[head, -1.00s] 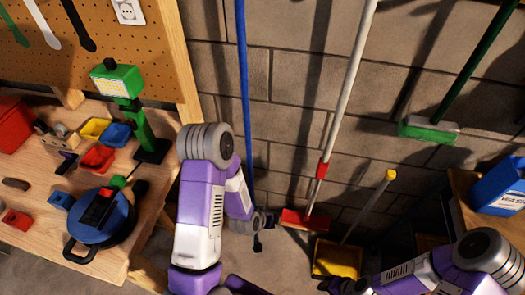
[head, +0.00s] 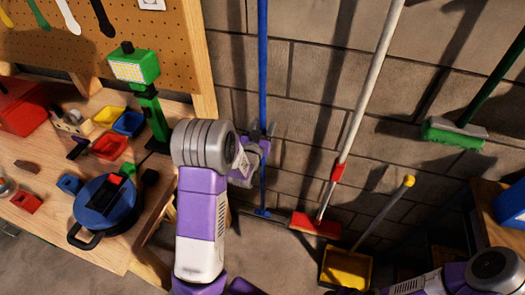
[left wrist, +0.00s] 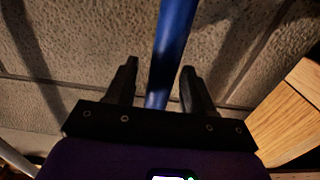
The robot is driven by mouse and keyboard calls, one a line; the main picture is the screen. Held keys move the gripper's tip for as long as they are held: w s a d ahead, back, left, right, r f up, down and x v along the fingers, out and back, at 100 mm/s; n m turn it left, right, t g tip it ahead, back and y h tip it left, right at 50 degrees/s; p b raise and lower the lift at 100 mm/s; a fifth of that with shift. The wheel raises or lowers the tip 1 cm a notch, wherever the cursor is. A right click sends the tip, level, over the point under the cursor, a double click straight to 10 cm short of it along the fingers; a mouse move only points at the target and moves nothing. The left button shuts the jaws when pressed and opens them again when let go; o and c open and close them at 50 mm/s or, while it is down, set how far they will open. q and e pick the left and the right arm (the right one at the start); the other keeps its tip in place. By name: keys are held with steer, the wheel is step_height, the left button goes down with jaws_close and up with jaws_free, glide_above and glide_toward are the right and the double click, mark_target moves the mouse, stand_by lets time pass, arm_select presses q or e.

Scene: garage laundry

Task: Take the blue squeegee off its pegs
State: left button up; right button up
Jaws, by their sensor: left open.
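The blue squeegee (head: 262,75) hangs upright against the block wall, its long blue handle running up out of the head view and its head (head: 262,213) low near the floor. My left gripper (head: 264,133) is at the lower part of the handle. In the left wrist view the handle (left wrist: 172,45) passes between the two open fingers (left wrist: 158,85), with a gap showing on both sides. The pegs are not in view. My right arm shows at the bottom right, but its fingers cannot be made out.
A white-handled red broom (head: 315,226) and a yellow dustpan (head: 346,266) stand right of the squeegee. A green broom (head: 455,134) hangs farther right. The wooden workbench (head: 120,258), with a green lamp (head: 135,68) and a blue reel (head: 105,203), is left of my left arm.

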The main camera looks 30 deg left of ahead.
arm_select(q)
steer(key=shift+x, duration=0.8)
steer(key=shift+c, duration=0.3)
jaws_close()
stand_by(0.5)
